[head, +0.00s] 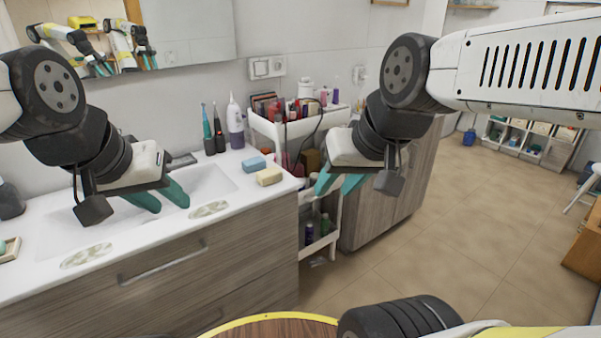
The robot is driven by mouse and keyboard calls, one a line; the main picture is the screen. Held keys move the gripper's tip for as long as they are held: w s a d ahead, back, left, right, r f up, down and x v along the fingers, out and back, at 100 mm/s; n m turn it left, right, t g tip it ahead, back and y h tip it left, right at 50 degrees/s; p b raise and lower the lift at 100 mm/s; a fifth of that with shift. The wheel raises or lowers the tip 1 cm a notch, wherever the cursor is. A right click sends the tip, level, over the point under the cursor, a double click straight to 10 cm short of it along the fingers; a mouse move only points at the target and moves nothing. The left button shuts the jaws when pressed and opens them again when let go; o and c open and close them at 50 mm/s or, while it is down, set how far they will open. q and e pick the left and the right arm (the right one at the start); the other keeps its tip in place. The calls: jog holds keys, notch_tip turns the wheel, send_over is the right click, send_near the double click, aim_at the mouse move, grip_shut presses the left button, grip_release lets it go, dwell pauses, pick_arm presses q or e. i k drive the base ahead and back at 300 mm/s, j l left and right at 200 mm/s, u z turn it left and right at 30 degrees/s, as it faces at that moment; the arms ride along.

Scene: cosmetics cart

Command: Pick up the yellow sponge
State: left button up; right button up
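The yellow sponge (269,176) is a small pale-yellow block lying on the white counter near its right front corner. A blue sponge (254,164) lies just behind it, to the left. My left gripper (165,200) has teal fingers and hangs over the sink, left of the yellow sponge and apart from it. Its two fingertips show a gap and nothing between them. My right gripper (330,188) is to the right of the yellow sponge, in front of the cart and apart from the sponge. Its teal fingers are spread and hold nothing visible.
The white cart (290,128) stands right of the counter with cosmetics on its shelves. A lotion bottle (235,125) and electric toothbrushes (218,130) stand at the counter's back. The sink (205,186) lies left of the sponges.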

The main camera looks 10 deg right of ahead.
aim_at(269, 175)
jog(key=z, duration=0.1)
jog(key=u, duration=1.9)
jog(key=z, duration=1.85)
jog(key=i+j+z, duration=0.7)
jog(key=j+z, duration=0.25)
